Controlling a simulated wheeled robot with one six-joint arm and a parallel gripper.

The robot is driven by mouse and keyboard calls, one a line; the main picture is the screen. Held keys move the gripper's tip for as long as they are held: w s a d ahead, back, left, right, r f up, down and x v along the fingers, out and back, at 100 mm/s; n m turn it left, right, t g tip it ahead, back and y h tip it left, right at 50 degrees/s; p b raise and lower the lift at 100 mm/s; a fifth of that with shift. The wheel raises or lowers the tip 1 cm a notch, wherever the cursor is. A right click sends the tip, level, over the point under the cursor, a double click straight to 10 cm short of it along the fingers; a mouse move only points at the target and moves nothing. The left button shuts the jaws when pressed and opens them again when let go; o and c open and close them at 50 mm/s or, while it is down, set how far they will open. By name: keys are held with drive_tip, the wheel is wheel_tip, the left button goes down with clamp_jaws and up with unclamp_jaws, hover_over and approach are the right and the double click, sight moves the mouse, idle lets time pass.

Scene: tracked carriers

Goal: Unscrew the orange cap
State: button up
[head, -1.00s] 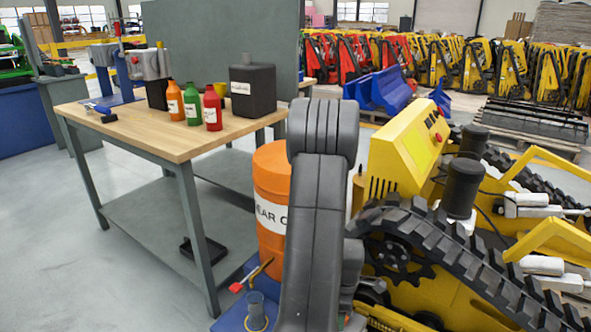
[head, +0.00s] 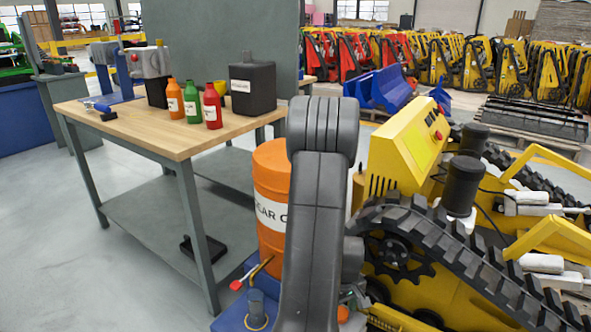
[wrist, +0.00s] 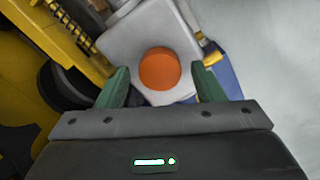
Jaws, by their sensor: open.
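The round orange cap (wrist: 160,68) sits on a pale grey-white container (wrist: 125,45) in the wrist view. My gripper (wrist: 160,73) is open, with one green finger to each side of the cap in the picture. I see gaps between the fingers and the cap. The height of the fingertips above the cap is hard to judge. In the head view my dark arm hides the gripper and most of this area. A small orange patch (head: 343,313) shows beside the arm at the bottom; I cannot tell if it is the cap.
A yellow tracked carrier (head: 405,150) with black tracks stands at right. An orange drum (head: 270,180) stands behind my arm. A wooden-topped workbench (head: 150,125) with bottles, a black canister (head: 252,88) and a vise stands at left. Open floor lies at far left.

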drive_tip(key=m, duration=1.2)
idle(0.5)
drive_tip(key=c, duration=0.8)
drive_tip(key=shift+o, duration=0.2)
drive_tip(key=n, duration=0.7)
drive_tip(key=shift+n, duration=1.3)
drive_tip(key=n, duration=0.9)
drive_tip(key=shift+n, duration=0.4)
